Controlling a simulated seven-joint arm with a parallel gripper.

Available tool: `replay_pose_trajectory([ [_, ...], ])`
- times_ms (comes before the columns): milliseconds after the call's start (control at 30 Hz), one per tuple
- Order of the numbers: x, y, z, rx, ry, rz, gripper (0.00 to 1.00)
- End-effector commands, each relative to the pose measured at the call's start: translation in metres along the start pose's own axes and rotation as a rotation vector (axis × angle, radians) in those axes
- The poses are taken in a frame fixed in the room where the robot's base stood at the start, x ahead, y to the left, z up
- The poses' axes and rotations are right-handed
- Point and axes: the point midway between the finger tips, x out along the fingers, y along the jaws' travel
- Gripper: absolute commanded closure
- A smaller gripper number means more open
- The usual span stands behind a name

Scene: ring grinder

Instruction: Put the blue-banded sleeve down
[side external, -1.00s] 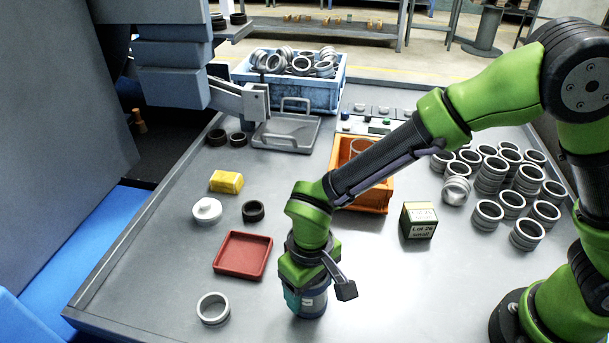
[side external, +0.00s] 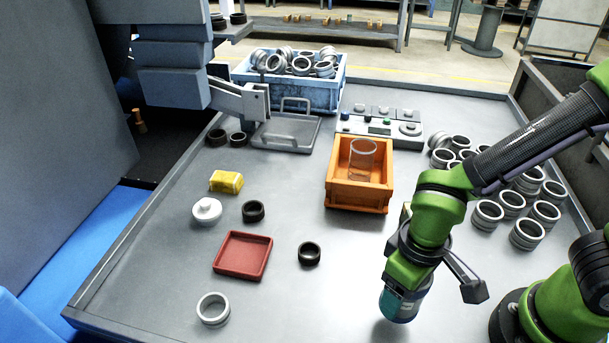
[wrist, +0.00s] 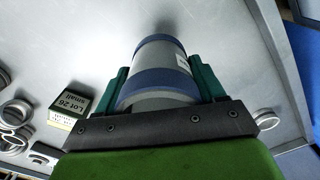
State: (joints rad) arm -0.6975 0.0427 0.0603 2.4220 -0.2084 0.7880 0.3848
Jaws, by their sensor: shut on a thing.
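My gripper (side external: 388,300) is at the right front of the table in the side view. The blue-banded sleeve (wrist: 158,72) is grey with blue bands and a small white label. It sits between my two teal fingers (wrist: 162,84) in the wrist view, and they are shut on it. In the side view the lower end of the sleeve (side external: 400,311) shows beneath my gripper. A shadow on the table (side external: 340,330) below and left of it suggests that it is held a little above the surface.
A dark ring (side external: 309,254), a red tray (side external: 243,254) and a pale ring (side external: 213,309) lie to the left. An orange bin (side external: 357,200) holds a clear cylinder (side external: 362,160). Several metal rings (side external: 526,234) stand at right. The Lot 26 box (wrist: 69,106) is near my gripper. The front middle is clear.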

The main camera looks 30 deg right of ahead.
Motion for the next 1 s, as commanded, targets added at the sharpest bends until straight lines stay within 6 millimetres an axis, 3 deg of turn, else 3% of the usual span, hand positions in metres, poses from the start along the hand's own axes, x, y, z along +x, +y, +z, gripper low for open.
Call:
replay_pose_trajectory([
  [133,-0.001,0.017,-0.017,0.086,0.001,0.0,0.62],
  [300,-0.015,0.041,-0.07,0.217,0.007,-0.003,0.62],
  [433,-0.026,0.054,-0.097,0.262,0.009,-0.002,0.62],
  [533,-0.025,0.054,-0.104,0.26,0.005,-0.001,0.62],
  [1000,0.038,0.053,-0.102,0.249,-0.004,0.002,0.62],
])
